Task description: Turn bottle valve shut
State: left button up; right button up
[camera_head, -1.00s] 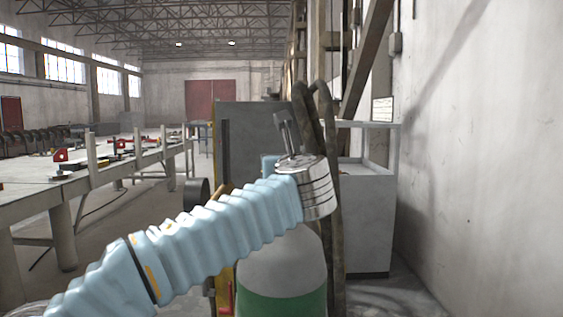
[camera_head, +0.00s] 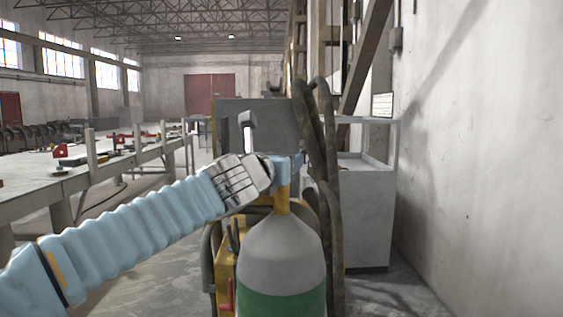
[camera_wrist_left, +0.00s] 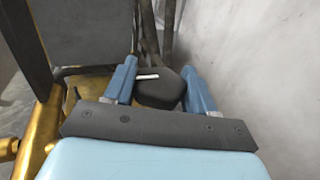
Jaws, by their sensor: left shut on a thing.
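The gas bottle (camera_head: 280,255) stands upright, grey on top with a green band below and a yellow neck (camera_head: 281,201). My left arm comes in from the left, and its blue gripper (camera_head: 293,163) is at the top of the bottle. In the left wrist view a dark valve knob (camera_wrist_left: 160,92) with a white mark sits between the two blue fingers of my left gripper (camera_wrist_left: 158,75). The gripper is shut on this knob. The knob is hidden in the head view. My right gripper is not in view.
Dark hoses (camera_head: 325,150) hang right behind the bottle. A yellow frame (camera_head: 255,258) stands at its left and back. A grey cabinet (camera_head: 365,210) stands to the right near the wall. A long workbench (camera_head: 60,190) runs along the left. Floor between bench and bottle is clear.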

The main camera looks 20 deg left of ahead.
pick_arm(q)
jog(key=shift+s+r, duration=0.1)
jog(key=shift+r, duration=0.4)
jog(key=o, duration=0.9)
jog(key=shift+o, duration=0.3)
jog(key=shift+s, duration=0.1)
jog(key=shift+f, duration=0.25)
jog(key=s+a+b, duration=0.1)
jog(key=s, duration=1.2)
jog(key=shift+s+a, duration=0.2)
jog(key=shift+a, duration=0.2)
